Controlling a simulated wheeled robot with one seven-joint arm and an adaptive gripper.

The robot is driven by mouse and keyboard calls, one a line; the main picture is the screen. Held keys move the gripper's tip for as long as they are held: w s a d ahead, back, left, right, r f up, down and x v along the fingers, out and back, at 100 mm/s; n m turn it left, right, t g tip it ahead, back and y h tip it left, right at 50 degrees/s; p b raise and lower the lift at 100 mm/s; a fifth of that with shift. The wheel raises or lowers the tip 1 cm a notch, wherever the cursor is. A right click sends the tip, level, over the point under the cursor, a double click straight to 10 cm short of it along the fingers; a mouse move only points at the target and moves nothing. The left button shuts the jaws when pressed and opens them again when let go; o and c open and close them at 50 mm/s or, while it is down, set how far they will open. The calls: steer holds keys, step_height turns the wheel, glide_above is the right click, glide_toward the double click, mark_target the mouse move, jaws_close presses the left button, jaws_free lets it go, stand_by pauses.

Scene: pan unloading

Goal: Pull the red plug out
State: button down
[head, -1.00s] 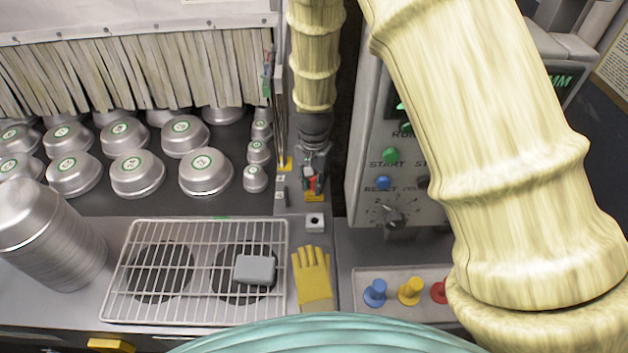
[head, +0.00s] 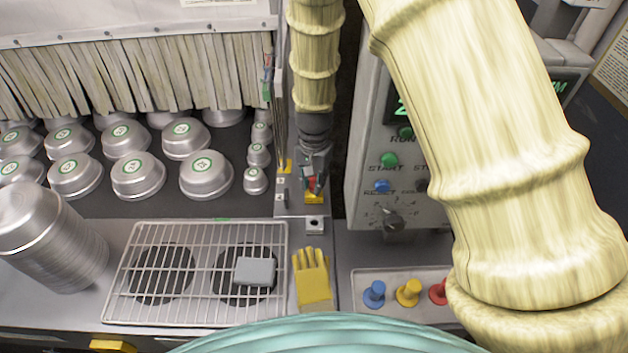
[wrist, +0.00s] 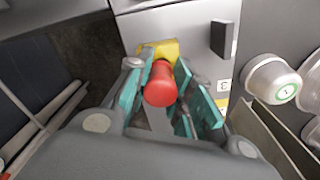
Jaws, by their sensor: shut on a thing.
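The red plug (wrist: 160,86) sits between the fingers of my gripper (wrist: 168,92) in the wrist view, its round red end facing the camera. A yellow block (wrist: 160,49) shows just beyond it. In the head view my gripper (head: 314,172) is shut on the red plug (head: 309,183), of which only a small part shows. The yellow block (head: 313,197) is right below the plug, on the grey panel. I cannot tell how deep the plug sits in it.
Several metal pans (head: 206,175) stand to the left of my gripper. A wire rack (head: 135,290) and a yellow glove (head: 311,280) lie in front. A tray (head: 362,302) holds blue, yellow and red pegs. A control box (head: 400,212) stands close on the right.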

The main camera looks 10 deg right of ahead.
steer(key=shift+r+p, duration=1.4)
steer(key=shift+r, duration=0.45)
